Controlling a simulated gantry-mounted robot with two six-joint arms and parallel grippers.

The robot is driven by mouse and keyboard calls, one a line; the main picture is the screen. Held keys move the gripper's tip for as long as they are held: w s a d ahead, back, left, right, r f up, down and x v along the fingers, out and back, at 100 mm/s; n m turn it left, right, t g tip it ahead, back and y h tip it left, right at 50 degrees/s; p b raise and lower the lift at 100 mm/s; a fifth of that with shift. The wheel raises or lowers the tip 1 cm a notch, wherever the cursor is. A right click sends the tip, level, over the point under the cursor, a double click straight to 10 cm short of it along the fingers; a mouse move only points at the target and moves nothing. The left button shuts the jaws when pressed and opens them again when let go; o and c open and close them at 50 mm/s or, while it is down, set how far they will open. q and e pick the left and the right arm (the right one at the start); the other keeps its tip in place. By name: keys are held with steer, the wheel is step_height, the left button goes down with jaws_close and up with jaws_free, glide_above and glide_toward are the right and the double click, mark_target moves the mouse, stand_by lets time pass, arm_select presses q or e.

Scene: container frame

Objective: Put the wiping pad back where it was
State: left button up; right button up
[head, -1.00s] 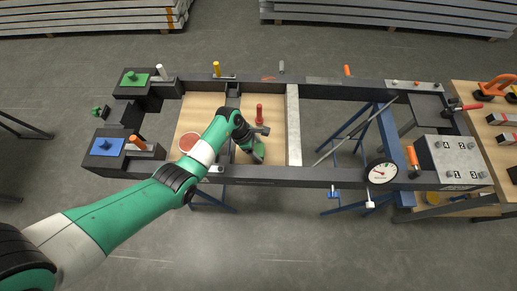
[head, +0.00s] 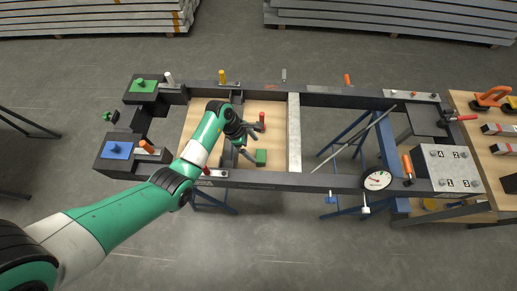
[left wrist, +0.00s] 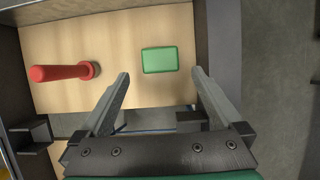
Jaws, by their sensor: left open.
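The wiping pad looks to be the small green block (head: 261,157) lying flat on the light wooden board (head: 270,110) inside the frame. It also shows as a green rectangle in the left wrist view (left wrist: 160,60). My left gripper (head: 256,143) is open and empty beside the pad. In the left wrist view its fingertips (left wrist: 161,75) are spread wider than the pad, which lies just beyond them, apart from both fingers. My right gripper is in neither view.
Dark frame rails (head: 290,181) border the board. A pale crossbar (head: 294,130) stands right of it. A dial gauge (head: 377,180) sits front right.

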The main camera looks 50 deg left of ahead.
arm_select(q)
steer(key=p+v, duration=0.1)
steer(key=v, duration=0.3)
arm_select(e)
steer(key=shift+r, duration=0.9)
